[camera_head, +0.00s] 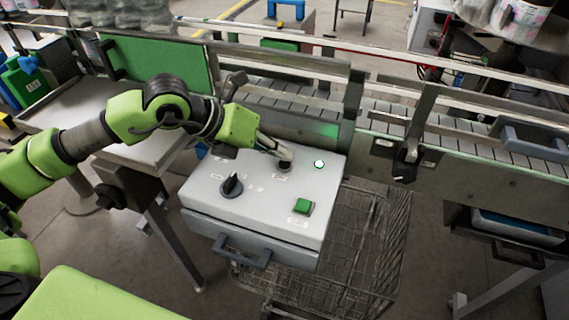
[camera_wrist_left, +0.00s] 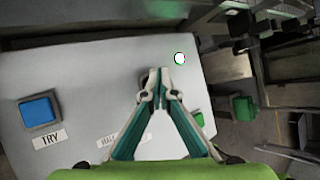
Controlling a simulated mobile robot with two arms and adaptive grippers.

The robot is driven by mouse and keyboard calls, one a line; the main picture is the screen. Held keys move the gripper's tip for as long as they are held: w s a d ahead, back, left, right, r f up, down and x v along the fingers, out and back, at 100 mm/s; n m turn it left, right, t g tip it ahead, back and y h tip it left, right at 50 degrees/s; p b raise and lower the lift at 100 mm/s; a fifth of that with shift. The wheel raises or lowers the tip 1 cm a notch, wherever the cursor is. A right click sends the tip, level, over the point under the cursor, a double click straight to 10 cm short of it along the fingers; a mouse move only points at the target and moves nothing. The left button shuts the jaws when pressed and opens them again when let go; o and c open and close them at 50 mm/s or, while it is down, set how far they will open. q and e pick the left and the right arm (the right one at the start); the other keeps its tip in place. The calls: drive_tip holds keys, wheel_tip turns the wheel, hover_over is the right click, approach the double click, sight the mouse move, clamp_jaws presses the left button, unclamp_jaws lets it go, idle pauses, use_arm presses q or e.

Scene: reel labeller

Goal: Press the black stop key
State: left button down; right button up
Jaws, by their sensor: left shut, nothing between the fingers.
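The black stop key (camera_head: 285,167) is on the light grey top of a control box (camera_head: 215,205). My left gripper (camera_head: 282,153) is shut and empty, with its fingertips right at the key and partly covering it. In the left wrist view the closed fingertips (camera_wrist_left: 156,72) lie over a dark round shape (camera_wrist_left: 144,78), mostly hidden behind them. I cannot tell whether the tips touch the key or whether it is pressed down. My right gripper is not in view.
The box top also has a black rotary knob (camera_head: 232,184), a green key (camera_head: 302,206), a lit white-green lamp (camera_head: 319,163) and a blue key (camera_wrist_left: 40,110) labelled TRY. A conveyor (camera_head: 450,140) runs behind. A wire cart (camera_head: 365,245) stands beside and below the box.

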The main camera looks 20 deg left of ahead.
sight(281, 163)
use_arm(q)
drive_tip(key=shift+f+b, duration=0.55)
idle(0.9)
drive_tip(key=shift+r, duration=0.1)
drive_tip(key=shift+r+p, duration=0.4)
drive_tip(key=shift+r, duration=0.45)
drive_tip(key=shift+r+p, duration=1.35)
drive_tip(key=shift+r, duration=1.15)
drive_tip(key=shift+r, duration=0.1)
